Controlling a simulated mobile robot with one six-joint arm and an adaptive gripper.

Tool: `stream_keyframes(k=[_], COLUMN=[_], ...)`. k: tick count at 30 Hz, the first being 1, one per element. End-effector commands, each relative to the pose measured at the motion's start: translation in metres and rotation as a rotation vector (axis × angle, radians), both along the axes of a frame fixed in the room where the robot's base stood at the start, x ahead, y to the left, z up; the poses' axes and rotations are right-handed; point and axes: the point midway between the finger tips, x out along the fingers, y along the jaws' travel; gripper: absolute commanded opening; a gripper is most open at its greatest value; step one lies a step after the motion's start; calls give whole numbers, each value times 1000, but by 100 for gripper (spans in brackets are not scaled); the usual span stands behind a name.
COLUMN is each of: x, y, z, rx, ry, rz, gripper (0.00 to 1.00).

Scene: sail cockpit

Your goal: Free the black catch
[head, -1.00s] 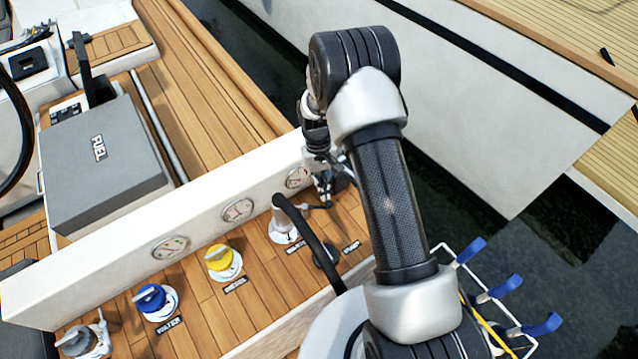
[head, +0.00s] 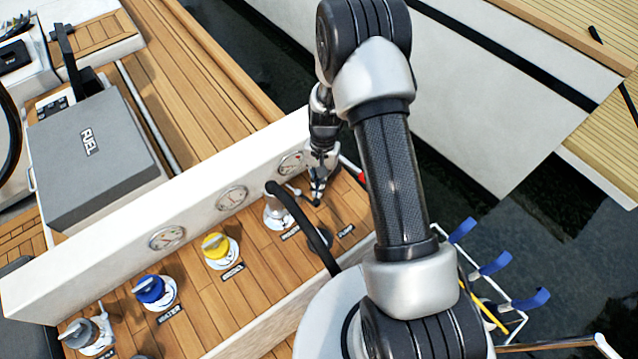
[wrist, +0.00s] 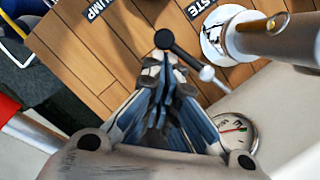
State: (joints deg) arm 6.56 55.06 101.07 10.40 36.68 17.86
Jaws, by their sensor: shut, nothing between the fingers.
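The black catch (wrist: 180,53) is a short dark arm with a round black knob at its end and a pale ball at its other end, next to the silver waste valve (wrist: 255,38). In the wrist view, my gripper (wrist: 156,70) is shut and empty, its fingertips just short of the knob and overlapping it in the picture. I cannot tell whether they touch. In the head view, my gripper (head: 318,196) points down at the catch's knob, beside the waste valve (head: 277,212). The catch is small and partly covered there.
A black curved pump handle (head: 300,222) rises close by. A white panel with gauges (head: 232,198) stands behind the valves. A yellow valve (head: 215,246) and a blue valve (head: 150,290) lie to the left. A red thing (wrist: 8,108) is beside a white bar.

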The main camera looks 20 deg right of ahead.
Motion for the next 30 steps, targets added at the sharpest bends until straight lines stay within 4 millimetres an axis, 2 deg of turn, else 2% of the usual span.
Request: stream_keyframes(k=[11, 22, 26, 30], x=[8, 9, 9, 10], y=[12, 13, 12, 10], z=[0, 1, 10, 30], rx=[0, 0, 0, 0], ry=[0, 0, -1, -1], rz=[3, 2, 2, 2], gripper=[0, 0, 0, 0])
